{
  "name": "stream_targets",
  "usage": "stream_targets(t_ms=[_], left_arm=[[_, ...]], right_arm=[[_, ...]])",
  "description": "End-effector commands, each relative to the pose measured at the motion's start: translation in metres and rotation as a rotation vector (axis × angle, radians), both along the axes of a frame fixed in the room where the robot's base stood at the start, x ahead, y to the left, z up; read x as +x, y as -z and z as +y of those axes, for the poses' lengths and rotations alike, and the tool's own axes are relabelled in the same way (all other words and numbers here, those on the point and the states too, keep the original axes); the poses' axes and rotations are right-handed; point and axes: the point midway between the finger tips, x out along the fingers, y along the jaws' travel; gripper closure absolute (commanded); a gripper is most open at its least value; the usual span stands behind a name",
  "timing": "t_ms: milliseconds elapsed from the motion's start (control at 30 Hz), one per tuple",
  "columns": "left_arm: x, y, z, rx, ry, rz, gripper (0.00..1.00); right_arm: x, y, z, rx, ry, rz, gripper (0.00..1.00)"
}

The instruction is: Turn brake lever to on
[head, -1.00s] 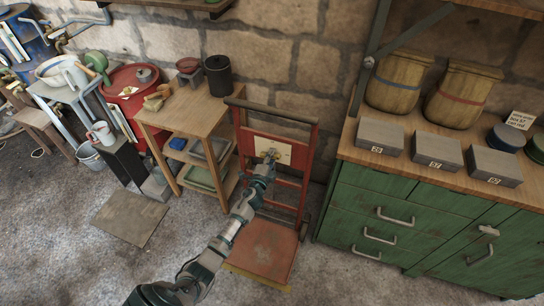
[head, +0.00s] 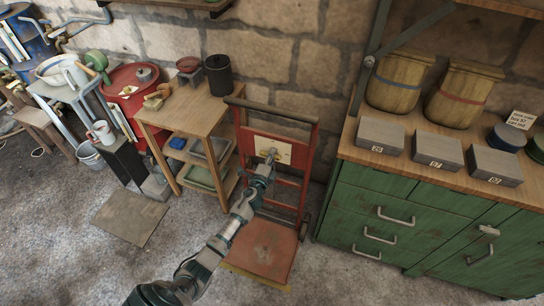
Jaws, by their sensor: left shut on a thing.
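A red hand truck (head: 267,248) stands against the stone wall, between the wooden shelf table and the green cabinet. A pale plate (head: 285,151) is fixed across its frame, and a small brass-coloured lever (head: 271,153) sits on that plate. I take this to be the brake lever; its on and off marks are too small to read. My left gripper (head: 268,161) is at the plate, shut on the lever, and hides part of it. My right gripper is not in view.
The wooden table (head: 205,108) with a black canister (head: 218,75) stands left of the hand truck. The green cabinet (head: 400,215) stands close on its right. Open stone floor (head: 95,265) lies at the front left.

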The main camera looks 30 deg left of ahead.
Motion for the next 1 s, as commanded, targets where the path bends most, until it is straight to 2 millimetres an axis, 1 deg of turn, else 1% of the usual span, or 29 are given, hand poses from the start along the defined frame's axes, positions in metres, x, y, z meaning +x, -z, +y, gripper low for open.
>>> stream_targets(t_ms=[33, 67, 100, 133, 367, 467, 567, 667, 800, 900, 1000], left_arm=[[-0.001, 0.007, -0.002, -0.003, 0.003, 0.011, 0.75], [-0.001, 0.007, -0.002, -0.003, 0.003, 0.011, 0.67], [-0.001, 0.007, -0.002, -0.004, 0.003, 0.011, 0.57], [-0.001, 0.007, -0.002, -0.003, 0.003, 0.010, 0.54], [-0.001, 0.003, -0.001, -0.002, 0.002, 0.004, 0.54], [-0.005, 0.002, -0.001, -0.002, 0.001, 0.003, 0.54], [-0.016, 0.003, -0.004, -0.001, 0.002, 0.003, 0.54], [-0.036, 0.004, -0.009, -0.001, 0.003, 0.006, 0.54], [-0.067, 0.005, -0.017, -0.003, 0.003, 0.007, 0.54], [-0.087, 0.005, -0.021, -0.004, 0.003, 0.006, 0.54], [-0.102, 0.006, -0.025, -0.005, 0.002, 0.007, 0.54]], right_arm=[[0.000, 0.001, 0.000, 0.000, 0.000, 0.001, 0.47], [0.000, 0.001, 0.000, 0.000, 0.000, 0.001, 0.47], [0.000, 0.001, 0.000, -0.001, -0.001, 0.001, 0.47], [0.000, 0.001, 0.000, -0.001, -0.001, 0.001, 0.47], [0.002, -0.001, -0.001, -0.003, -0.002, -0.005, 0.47], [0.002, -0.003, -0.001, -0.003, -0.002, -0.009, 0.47], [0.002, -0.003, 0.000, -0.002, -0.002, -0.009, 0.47], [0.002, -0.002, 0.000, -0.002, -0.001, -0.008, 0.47], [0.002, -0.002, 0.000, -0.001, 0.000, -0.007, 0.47], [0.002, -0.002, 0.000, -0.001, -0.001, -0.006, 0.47], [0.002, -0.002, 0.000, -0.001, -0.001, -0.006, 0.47]])
